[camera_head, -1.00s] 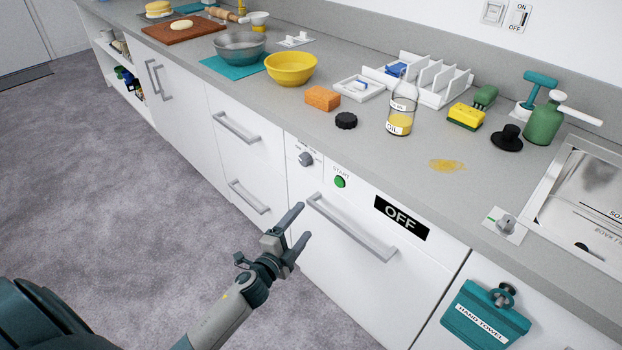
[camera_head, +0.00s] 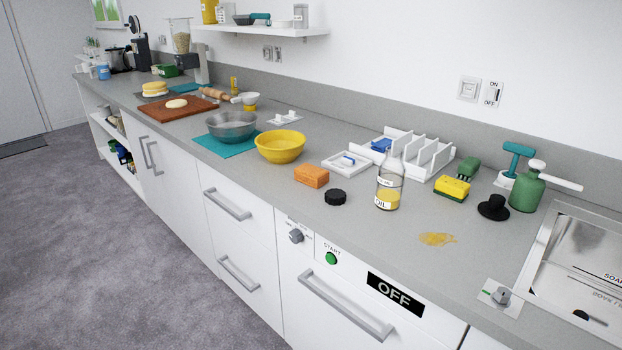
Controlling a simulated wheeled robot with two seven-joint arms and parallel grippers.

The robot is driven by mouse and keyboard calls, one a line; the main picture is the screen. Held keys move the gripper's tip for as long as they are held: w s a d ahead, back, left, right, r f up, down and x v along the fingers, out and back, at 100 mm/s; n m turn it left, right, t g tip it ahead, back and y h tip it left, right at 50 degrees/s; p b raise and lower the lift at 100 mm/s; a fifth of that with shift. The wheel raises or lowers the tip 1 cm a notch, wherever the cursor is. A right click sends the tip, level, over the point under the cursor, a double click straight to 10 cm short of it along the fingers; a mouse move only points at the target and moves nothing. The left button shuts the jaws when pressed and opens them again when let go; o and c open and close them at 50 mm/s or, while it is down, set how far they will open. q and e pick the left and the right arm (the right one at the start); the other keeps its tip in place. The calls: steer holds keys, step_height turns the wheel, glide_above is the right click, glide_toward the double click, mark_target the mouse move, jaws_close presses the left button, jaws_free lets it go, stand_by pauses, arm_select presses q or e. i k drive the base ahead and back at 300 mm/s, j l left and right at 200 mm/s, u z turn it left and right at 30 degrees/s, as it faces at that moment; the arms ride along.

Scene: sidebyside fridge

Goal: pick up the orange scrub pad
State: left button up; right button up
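The orange scrub pad (camera_head: 312,176) lies on the grey counter, near its front edge. It is a small block standing apart, between the yellow bowl and a round black cap. Nothing covers it. Neither of my grippers shows in the head view now.
The yellow bowl (camera_head: 281,147) is left of the pad and the black cap (camera_head: 336,197) right of it. Behind are a white tray (camera_head: 347,164) and white rack (camera_head: 425,157). The oil bottle (camera_head: 388,187) stands right, near a yellow spill (camera_head: 437,239). Bare counter (camera_head: 290,210) lies in front.

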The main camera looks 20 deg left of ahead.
mark_target(314, 176)
steer(key=i+j+z, duration=0.15)
steer(key=j+z, duration=0.2)
steer(key=j, duration=0.5)
steer(key=j+z, duration=0.4)
steer(key=j, duration=0.45)
steer(key=k+j+z, duration=0.1)
steer(key=j+z, duration=0.25)
steer(key=j, duration=0.5)
